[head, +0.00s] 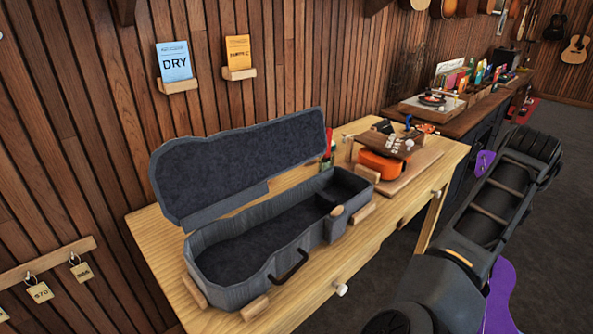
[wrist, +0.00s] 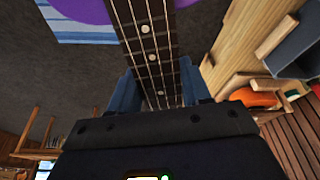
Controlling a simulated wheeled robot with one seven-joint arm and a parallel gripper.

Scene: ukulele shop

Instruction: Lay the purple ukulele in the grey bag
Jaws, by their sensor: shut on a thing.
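The grey bag (head: 262,290) lies open on the wooden table, its lid (head: 240,165) tipped back toward the wall and its dark lined inside empty. The purple ukulele (head: 502,300) is off the table at the right, partly hidden behind my arm; a small purple part (head: 484,163) shows farther up. In the wrist view my gripper (wrist: 160,92) is shut on the neck of the purple ukulele (wrist: 147,40), with blue fingers on both sides. The purple body shows at that view's top edge. My fingers are hidden in the head view.
The table (head: 350,262) has wooden blocks around the bag and white drawer knobs. An orange ukulele (head: 382,165) sits on a board behind the bag. A dark counter (head: 470,110) with goods runs along the wall. Open floor lies at the right.

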